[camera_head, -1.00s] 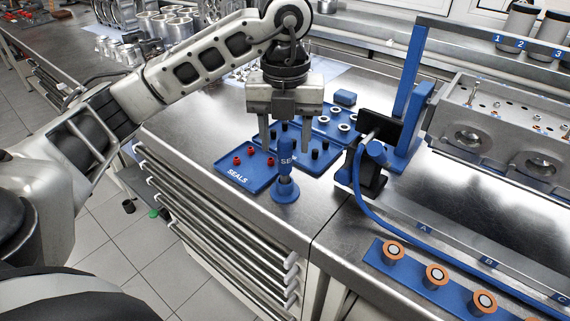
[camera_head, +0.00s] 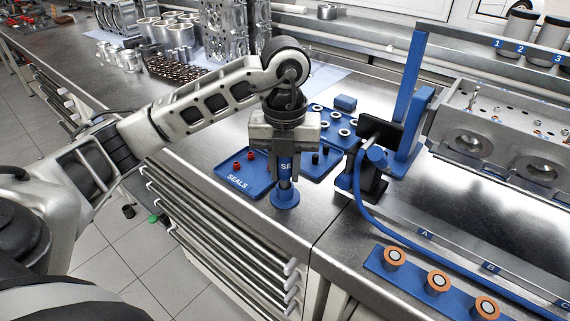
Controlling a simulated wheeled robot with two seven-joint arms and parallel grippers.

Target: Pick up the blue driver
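The blue driver (camera_head: 285,165) stands upright with its lower end at a round blue base (camera_head: 285,197) near the bench's front edge. My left gripper (camera_head: 285,172) points down over it, with one finger on each side of its blue handle. The fingers are close together and appear shut on the handle. The driver's top is hidden by the gripper. My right gripper is not in view.
A blue seals tray (camera_head: 233,182) with red seals lies just left of the driver, with more blue trays behind. A blue stand with a black clamp (camera_head: 380,130) rises to the right.

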